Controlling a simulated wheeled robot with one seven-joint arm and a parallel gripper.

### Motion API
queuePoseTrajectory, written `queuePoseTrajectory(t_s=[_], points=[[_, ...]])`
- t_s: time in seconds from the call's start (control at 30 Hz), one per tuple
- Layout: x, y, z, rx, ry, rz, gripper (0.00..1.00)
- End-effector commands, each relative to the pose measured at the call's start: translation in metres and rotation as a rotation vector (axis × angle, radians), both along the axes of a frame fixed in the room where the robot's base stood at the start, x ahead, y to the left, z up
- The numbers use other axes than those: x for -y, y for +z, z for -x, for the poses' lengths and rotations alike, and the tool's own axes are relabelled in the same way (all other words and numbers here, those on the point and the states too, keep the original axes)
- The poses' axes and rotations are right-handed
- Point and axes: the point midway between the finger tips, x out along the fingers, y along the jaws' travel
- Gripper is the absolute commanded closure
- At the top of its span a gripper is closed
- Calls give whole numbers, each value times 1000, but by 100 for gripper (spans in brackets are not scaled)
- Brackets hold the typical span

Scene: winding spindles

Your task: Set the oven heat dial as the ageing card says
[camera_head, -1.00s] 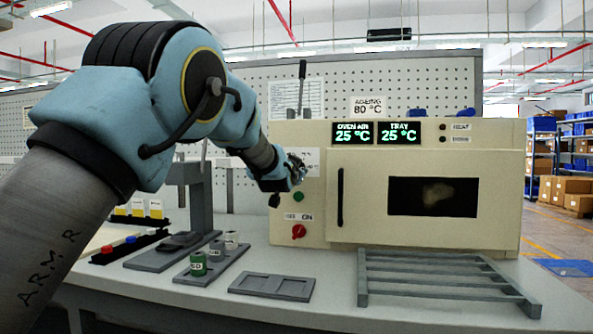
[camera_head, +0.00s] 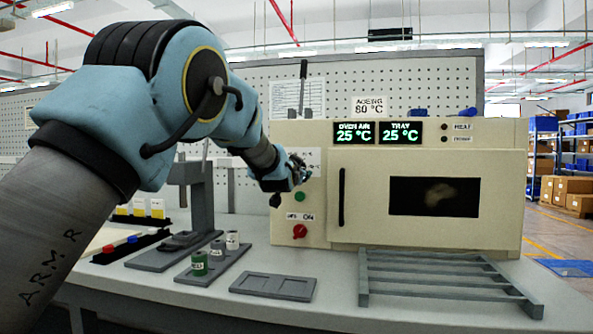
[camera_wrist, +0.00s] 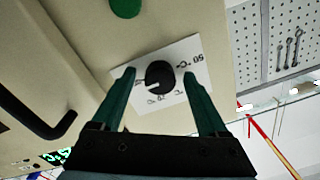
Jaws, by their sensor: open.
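The ageing card (camera_head: 370,107) stands on top of the oven (camera_head: 345,220) and reads 80 °C. The black heat dial (camera_wrist: 159,76) sits on a white scale plate on the oven front. In the wrist view the plate is upside down; one mark looks like 50 °C and the others are partly hidden or too small to read. A pale mark on the dial points to the picture's left. My gripper (camera_wrist: 159,77) is open, with one green finger on each side of the dial; I cannot tell whether they touch it. In the head view my gripper (camera_head: 298,172) hides the dial.
The oven displays (camera_head: 378,133) read 25 °C for air and tray. A green button (camera_head: 300,197) and red switch (camera_head: 299,231) sit below the dial. The door handle (camera_head: 341,197) is to the right. A slatted rack (camera_head: 435,275) lies in front.

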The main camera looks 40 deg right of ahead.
Motion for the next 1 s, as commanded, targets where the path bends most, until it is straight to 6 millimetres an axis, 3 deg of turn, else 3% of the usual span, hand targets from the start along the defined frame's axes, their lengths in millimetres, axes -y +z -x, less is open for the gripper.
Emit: queuePoseTrajectory(t_s=[0.17,0.6,1.0], points=[[-15,-1,10,-1,0,1,23],[-79,-1,54,0,0,1,23],[-89,0,60,0,0,0,23]])
